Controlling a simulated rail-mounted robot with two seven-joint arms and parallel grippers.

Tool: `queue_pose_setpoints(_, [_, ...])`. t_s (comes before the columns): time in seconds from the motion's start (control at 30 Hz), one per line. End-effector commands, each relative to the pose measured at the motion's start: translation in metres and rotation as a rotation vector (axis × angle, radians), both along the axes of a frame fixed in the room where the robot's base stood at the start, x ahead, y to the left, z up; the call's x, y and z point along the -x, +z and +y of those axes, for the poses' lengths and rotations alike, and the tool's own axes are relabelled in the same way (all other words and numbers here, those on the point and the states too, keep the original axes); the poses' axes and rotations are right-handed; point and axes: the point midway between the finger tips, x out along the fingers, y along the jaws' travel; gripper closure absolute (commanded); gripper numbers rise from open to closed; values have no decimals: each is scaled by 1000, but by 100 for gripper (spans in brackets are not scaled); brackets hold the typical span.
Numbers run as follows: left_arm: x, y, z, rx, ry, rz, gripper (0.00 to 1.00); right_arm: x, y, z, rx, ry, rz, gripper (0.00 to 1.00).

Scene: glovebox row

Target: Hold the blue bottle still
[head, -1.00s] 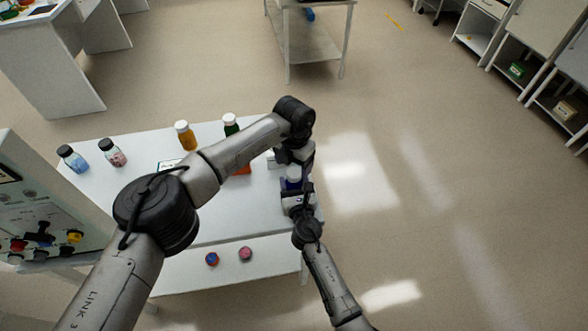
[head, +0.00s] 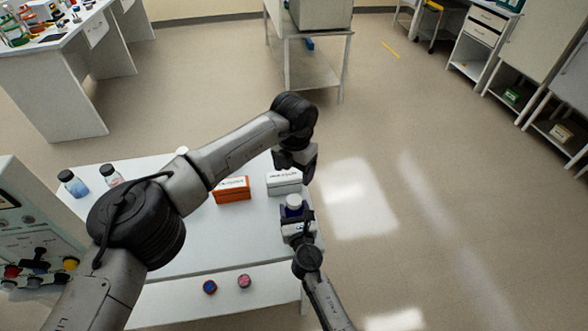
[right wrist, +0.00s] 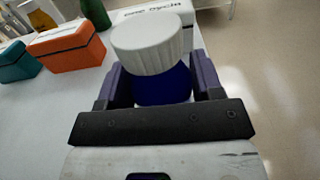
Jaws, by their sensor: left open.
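The dark blue bottle (head: 292,212) with a white cap stands upright near the right edge of the white table (head: 200,247). My right gripper (head: 297,215) is around its body, below the cap. In the right wrist view, the bottle (right wrist: 163,88) sits between the two fingers (right wrist: 163,92), which lie against its sides; its lower part is hidden by the gripper. My left gripper (head: 297,167) is open and empty, above and beyond the bottle, clear of its cap.
A white box (head: 283,184) and an orange box (head: 231,190) stand behind the bottle. Two black-capped bottles (head: 72,184) are at the table's left, near a control panel (head: 25,235). Two small round items (head: 244,281) lie on the lower shelf. Floor at right is clear.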

Motion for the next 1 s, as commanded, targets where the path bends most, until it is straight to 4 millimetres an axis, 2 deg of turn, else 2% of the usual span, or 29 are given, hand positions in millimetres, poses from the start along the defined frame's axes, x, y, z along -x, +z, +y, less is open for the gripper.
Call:
queue_pose_setpoints(0.03, [0,0,0,0,0,0,26,0,0,0,0,0,0,35])
queue_pose_setpoints(0.27, [0,0,0,0,0,0,26,0,0,0,0,0,0,13])
queue_pose_setpoints(0.57, [0,2,0,0,0,0,26,3,0,-1,0,0,1,13])
queue_pose_setpoints(0.77, [0,16,0,0,0,0,26,29,3,-6,1,0,2,13])
queue_pose_setpoints(1.0, [0,30,0,0,0,0,26,76,2,-16,1,0,2,13])
